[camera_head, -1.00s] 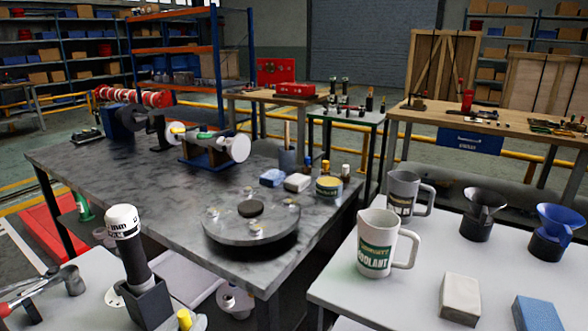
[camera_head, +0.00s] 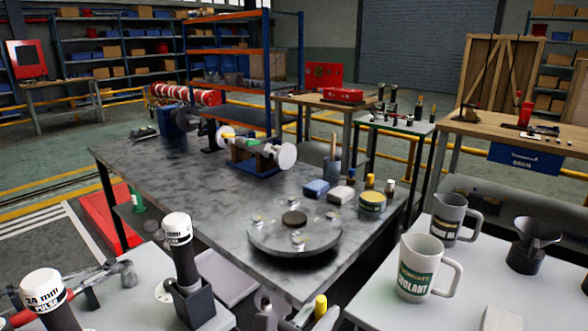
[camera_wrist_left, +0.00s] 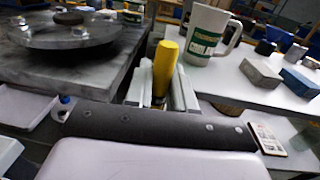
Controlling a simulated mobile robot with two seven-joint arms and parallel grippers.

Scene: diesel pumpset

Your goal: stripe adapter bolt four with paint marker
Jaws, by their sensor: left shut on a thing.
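The round grey adapter plate (camera_head: 262,240) lies on the dark metal table, with a dark hub (camera_head: 294,217) in its middle and several bright bolts around it, one at its near side (camera_head: 298,239). Which one is bolt four I cannot tell. My left gripper (camera_head: 310,316) is at the bottom edge of the head view, in front of the plate's near side and apart from it. It is shut on the yellow paint marker (camera_head: 320,306), which stands roughly upright. The left wrist view shows the marker (camera_wrist_left: 164,72) between the fingers, with the plate (camera_wrist_left: 65,36) to the left. My right gripper is not in view.
A coolant jug (camera_head: 416,268) and a grey jug (camera_head: 450,217) stand on the white table at right. A white-topped tool (camera_head: 178,229) stands in a dark holder at left.

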